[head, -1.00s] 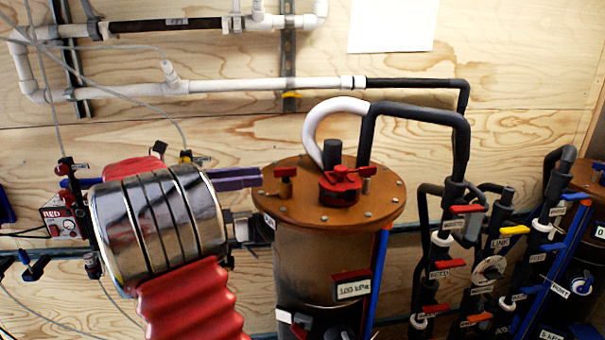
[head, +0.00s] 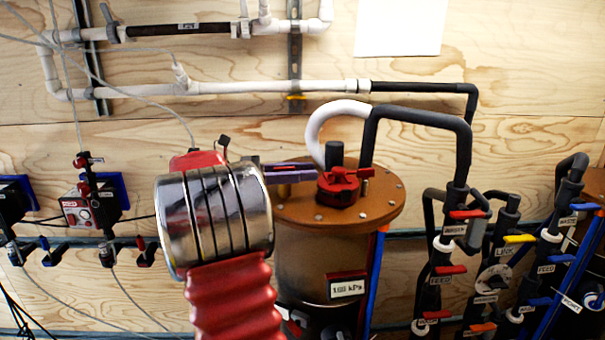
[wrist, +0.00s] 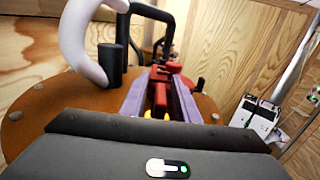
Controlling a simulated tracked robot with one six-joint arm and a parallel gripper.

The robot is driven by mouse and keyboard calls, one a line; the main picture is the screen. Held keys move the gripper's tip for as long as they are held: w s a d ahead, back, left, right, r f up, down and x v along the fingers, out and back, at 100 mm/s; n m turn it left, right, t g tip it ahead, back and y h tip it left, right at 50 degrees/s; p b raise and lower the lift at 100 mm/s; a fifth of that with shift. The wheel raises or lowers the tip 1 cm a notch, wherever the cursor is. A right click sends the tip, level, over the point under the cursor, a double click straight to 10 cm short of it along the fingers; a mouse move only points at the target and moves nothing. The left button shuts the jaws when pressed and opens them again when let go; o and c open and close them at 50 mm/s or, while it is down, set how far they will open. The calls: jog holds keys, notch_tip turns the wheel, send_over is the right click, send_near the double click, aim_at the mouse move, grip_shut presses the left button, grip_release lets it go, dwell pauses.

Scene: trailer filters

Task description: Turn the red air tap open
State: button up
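A small red tap with a brass-yellow body stands on the brown round lid (head: 385,205) of the filter canister. In the wrist view its narrow red handle (wrist: 160,95) lies between the two purple fingers of my gripper (wrist: 158,92), with some gap seeming to show beside it. My gripper looks open around the handle; firm contact is not visible.
A larger red fitting (head: 340,187) stands on the lid just beyond my fingertips. A white hose (head: 318,125) and a black pipe (head: 415,117) arch over the lid. Labelled pipes with coloured taps (head: 450,270) stand to the right. A red regulator box (head: 82,211) is on the left wall.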

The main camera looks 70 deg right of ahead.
jog(key=shift+c, duration=0.4)
jog(key=shift+w, duration=0.1)
grip_shut()
jog(key=shift+a, duration=0.2)
jog(key=shift+d, duration=0.1)
